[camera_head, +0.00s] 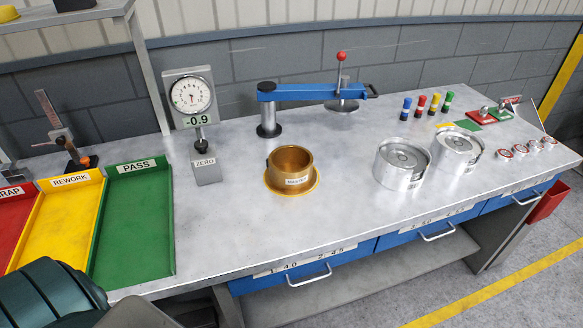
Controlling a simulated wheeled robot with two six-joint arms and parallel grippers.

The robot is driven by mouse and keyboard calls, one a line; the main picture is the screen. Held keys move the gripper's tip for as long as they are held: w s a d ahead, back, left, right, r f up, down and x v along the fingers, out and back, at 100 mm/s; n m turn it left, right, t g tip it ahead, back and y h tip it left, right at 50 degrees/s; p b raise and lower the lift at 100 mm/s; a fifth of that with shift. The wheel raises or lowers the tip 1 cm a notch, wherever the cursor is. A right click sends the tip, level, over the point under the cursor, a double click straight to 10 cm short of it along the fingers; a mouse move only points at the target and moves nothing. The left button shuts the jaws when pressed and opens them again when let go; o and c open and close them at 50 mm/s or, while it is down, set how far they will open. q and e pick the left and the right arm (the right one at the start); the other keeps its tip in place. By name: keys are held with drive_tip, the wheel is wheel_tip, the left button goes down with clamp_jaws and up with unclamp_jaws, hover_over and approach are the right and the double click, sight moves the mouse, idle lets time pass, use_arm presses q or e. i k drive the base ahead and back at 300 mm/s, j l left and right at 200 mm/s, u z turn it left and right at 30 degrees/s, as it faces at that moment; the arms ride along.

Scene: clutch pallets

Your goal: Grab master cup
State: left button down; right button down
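The master cup (290,163) is a brass-coloured open cup with a white label on its front. It stands upright on a round yellow base (313,186) near the middle of the bench. Nothing is holding it, and its front and rim are in plain view. Neither of my grippers shows in the head view.
A dial gauge stand (190,97) reading -0.9 is left of the cup. A blue swing arm (305,92) stands behind it. Silver cylinders (402,163) are to the right. Red, yellow and green trays (134,225) line the left. The bench (235,235) before the cup is clear.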

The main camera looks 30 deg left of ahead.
sight(291, 168)
drive_tip(key=i+l+u, duration=0.1)
drive_tip(key=u, duration=1.05)
